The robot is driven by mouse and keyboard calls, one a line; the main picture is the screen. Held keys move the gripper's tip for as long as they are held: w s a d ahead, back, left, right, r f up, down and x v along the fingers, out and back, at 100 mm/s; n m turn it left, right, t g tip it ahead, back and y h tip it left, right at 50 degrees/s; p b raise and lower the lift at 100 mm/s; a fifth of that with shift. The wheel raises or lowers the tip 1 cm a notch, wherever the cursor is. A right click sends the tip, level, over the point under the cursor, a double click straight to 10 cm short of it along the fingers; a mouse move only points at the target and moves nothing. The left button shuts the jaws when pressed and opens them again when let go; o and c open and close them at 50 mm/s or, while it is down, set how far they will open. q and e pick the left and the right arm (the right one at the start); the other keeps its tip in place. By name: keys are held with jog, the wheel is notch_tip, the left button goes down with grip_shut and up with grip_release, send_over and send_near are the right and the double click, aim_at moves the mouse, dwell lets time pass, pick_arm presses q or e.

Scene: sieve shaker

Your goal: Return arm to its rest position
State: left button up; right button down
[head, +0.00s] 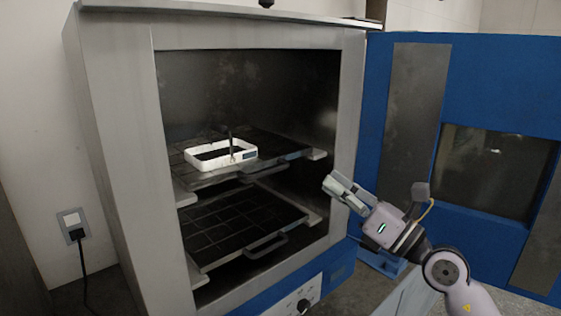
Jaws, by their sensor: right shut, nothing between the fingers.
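My right gripper (336,187) is shut and empty. It is in front of the right side of the cabinet's opening, with its fingers pointing left toward the opening. My right arm comes in from the lower right. My left gripper is not in view. A white rectangular tray (246,155) with dark contents sits on the upper rack (285,150) inside the cabinet, apart from my right gripper. A thin dark upright piece shows at the tray.
The grey oven-like cabinet (115,130) stands open. Its blue door (480,80), with a dark window, is swung out to the right behind my right arm. A lower rack (225,220) with a handle is below the upper one. A control knob (303,306) is at the bottom. A plugged socket (72,218) is on the left wall.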

jog(key=s+d+f+m+t+h, duration=0.2)
jog(key=d+f+m+t+h, duration=0.25)
jog(key=m+h, duration=0.6)
jog(key=s+d+f+m+t+h, duration=0.3)
jog(key=d+m+h, duration=0.25)
jog(key=m, duration=0.95)
jog(key=s+d+f+m+g+h, duration=0.25)
jog(key=f+m+g, duration=0.2)
jog(key=f, duration=0.45)
jog(key=s+d+f+m+g+h, duration=0.1)
jog(key=s+d+f+m+g, duration=0.25)
jog(key=f, duration=0.55)
jog(key=s+a+f+m+g+y, duration=0.2)
jog(key=s+a+f+g, duration=0.35)
jog(key=s+f, duration=0.45)
jog(key=s+a+f+m+g+y, duration=0.35)
jog(key=s+f+g, duration=0.3)
jog(key=s, duration=0.45)
jog(key=s+a+f+n+g, duration=0.1)
jog(key=s+f, duration=0.2)
jog(key=f, duration=2.6)
jog(key=s+d+f+g, duration=0.1)
jog(key=s+d+f, duration=0.2)
jog(key=s+f, duration=1.1)
jog(key=shift+s+f+h, duration=0.15)
jog(key=shift+s+h, duration=0.25)
jog(key=shift+s, duration=0.55)
jog(key=shift+g, duration=0.25)
